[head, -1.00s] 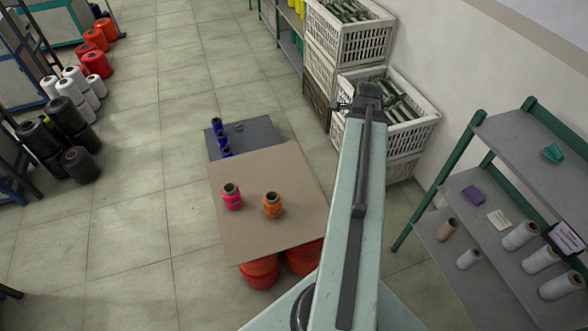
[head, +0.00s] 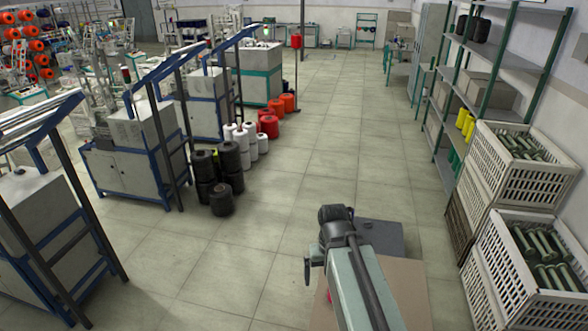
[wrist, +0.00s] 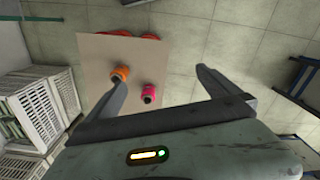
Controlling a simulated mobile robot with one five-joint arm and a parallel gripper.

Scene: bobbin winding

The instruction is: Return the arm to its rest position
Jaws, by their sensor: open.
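My gripper (wrist: 161,79) is open and empty in the wrist view, its two grey fingers spread apart. Beyond the fingers, a pink bobbin (wrist: 149,90) and an orange bobbin (wrist: 121,73) stand on a tan board (wrist: 97,52). Neither is held. In the head view my arm reaches forward over the same board (head: 405,285) and hides most of it. Only a sliver of pink shows left of the arm, and the orange bobbin is hidden there.
White crates of dark green bobbins (head: 530,165) are stacked at right, below a green-framed shelf (head: 500,60). Black cones (head: 222,195) stand left on the floor, beside blue-framed machines (head: 135,150). A grey surface (head: 385,235) lies behind the board. The central tiled aisle is clear.

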